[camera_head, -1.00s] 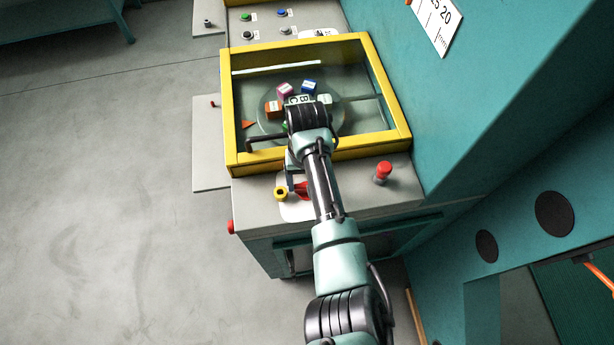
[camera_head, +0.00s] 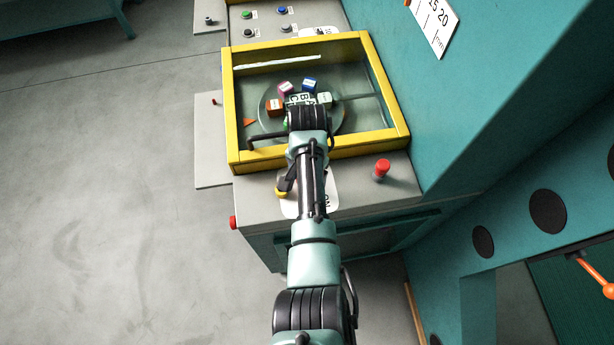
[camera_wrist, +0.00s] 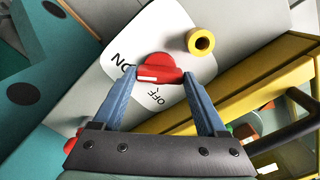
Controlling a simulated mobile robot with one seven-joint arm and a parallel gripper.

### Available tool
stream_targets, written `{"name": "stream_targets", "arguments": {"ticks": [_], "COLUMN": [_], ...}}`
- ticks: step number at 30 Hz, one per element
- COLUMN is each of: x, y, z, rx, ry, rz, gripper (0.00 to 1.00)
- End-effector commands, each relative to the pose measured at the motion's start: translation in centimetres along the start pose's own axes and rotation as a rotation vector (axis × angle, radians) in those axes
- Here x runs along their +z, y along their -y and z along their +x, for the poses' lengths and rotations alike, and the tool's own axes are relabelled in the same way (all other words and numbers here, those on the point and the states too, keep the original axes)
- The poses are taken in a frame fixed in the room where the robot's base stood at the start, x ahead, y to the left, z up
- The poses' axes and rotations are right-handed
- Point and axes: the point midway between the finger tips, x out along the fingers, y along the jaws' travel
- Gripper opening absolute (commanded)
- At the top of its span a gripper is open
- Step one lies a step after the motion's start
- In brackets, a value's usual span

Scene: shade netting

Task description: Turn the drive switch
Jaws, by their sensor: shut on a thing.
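The drive switch is a red knob (camera_wrist: 160,68) on a white label plate (camera_wrist: 115,78) with ON and OFF lettering. A white mark shows on the knob's left part, near the lettering. My gripper (camera_wrist: 161,73) has its blue fingers on both sides of the knob, shut on it. In the head view my arm covers the knob and most of the gripper. Part of the label plate (camera_head: 328,201) with ON shows right of my arm, on the grey bench top (camera_head: 255,186) before the yellow-framed case.
A yellow ring-shaped knob (camera_wrist: 200,41) stands close beside the switch. The yellow-framed case (camera_head: 232,120) holds a turntable with several coloured blocks. A red button (camera_head: 382,168) stands right of my arm. A teal wall (camera_head: 500,110) rises on the right.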

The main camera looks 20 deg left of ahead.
Motion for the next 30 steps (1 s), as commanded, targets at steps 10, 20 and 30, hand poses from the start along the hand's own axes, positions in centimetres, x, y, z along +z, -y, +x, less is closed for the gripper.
{"name": "stream_targets", "arguments": {"ticks": [10,20,30], "x": [-0.19,-0.17,-0.11], "y": [0.00,0.00,0.04], "z": [-0.14,-0.13,-0.52], "rx": [-0.001,-0.001,-0.001], "ry": [-0.005,-0.004,-0.003], "rz": [0.023,0.022,0.019], "gripper": [0.19,1.00,1.00]}}
